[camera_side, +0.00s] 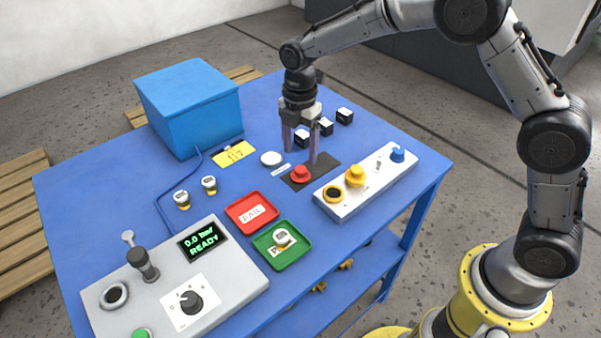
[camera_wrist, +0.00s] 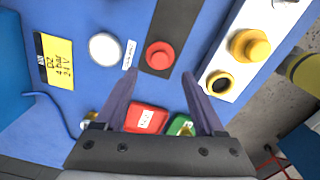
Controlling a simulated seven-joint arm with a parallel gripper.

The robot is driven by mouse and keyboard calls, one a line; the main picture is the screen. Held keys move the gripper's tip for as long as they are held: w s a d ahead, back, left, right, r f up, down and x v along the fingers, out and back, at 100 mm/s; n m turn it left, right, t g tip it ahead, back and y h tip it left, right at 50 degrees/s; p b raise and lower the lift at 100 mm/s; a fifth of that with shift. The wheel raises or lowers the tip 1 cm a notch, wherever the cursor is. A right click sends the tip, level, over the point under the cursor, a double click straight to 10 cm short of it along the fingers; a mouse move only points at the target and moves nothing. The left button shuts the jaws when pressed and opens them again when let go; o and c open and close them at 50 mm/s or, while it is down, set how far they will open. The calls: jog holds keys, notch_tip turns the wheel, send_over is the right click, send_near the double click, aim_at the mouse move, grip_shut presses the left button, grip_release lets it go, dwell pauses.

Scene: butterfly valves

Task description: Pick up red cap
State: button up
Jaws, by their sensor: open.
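The red cap (camera_side: 300,175) sits on a black mat (camera_side: 323,174) on the blue table. It also shows in the wrist view (camera_wrist: 160,55), centred between the finger lines and just beyond the fingertips. My gripper (camera_side: 300,157) is open and empty, pointing down, with its fingers apart behind and above the cap in the side view. In the wrist view my gripper (camera_wrist: 160,74) shows both fingers, with the cap not between them. I cannot tell the exact height of the tips above the table.
A white block (camera_side: 368,181) with yellow and blue caps stands right of the mat. Black-and-white cubes (camera_side: 326,127) stand behind my gripper. A white disc (camera_side: 271,158), red tray (camera_side: 252,213), green tray (camera_side: 282,245) holding a valve, and blue box (camera_side: 188,105) are nearby.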

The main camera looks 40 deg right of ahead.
aim_at(300, 169)
jog(key=shift+d+f, duration=0.15)
jog(key=shift+f, duration=2.55)
jog(key=shift+c, duration=0.3)
grip_shut()
